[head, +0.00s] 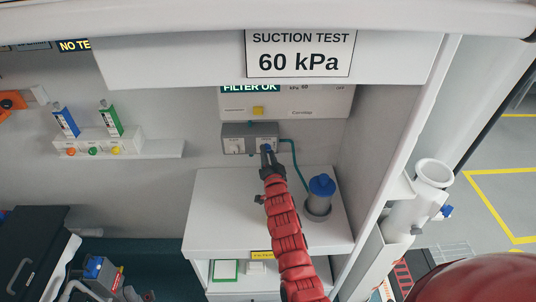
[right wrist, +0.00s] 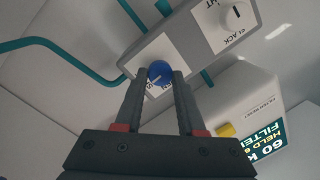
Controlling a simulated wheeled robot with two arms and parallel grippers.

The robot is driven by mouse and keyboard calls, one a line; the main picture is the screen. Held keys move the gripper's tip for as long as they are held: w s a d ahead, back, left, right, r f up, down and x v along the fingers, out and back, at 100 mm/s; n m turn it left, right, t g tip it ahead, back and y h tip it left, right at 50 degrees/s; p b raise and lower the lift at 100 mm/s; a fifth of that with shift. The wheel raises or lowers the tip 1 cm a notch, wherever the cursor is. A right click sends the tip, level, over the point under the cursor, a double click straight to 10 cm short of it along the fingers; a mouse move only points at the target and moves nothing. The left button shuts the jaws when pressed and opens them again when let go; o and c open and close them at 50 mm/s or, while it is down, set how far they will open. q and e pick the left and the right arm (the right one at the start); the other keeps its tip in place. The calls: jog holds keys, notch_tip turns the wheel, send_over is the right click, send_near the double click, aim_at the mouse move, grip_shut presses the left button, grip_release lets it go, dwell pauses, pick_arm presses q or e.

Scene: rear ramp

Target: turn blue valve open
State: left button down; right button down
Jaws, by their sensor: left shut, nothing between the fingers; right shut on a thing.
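The blue valve (right wrist: 159,70) is a small round knob on a grey box (head: 235,143) fixed to the back wall. A pale pointer mark shows on the knob. Lettering beside it is partly hidden by the fingers and cannot be read in full. My right gripper (right wrist: 161,78) is shut on the knob, one finger on each side. In the head view my red right arm reaches up to the box, and the gripper (head: 267,156) covers most of the knob. My left gripper is not seen in the head view.
A white knob (right wrist: 235,13) sits beside the valve on the same box. A teal tube (head: 295,165) runs down from the box. A canister with a blue cap (head: 322,186) stands in the white counter (head: 225,210). A panel with a yellow button (head: 258,111) is above.

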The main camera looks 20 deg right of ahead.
jog(key=shift+f+n, duration=0.1)
jog(key=shift+n, duration=0.2)
jog(key=shift+a+r+n+g+h+b, duration=0.1)
jog(key=shift+n+g+h+b, duration=0.2)
jog(key=shift+n+b, duration=1.7)
jog(key=shift+a+r+n+g+h+b, duration=0.25)
jog(key=shift+n+b, duration=0.65)
jog(key=shift+n, duration=2.15)
jog(key=shift+d+f+n+g+h+b, duration=0.15)
jog(key=shift+n+g+b, duration=0.2)
jog(key=shift+n+b, duration=1.65)
jog(key=shift+n+p, duration=0.55)
jog(key=shift+n, duration=0.2)
jog(key=c, duration=0.5)
grip_release()
jog(key=shift+w, duration=0.1)
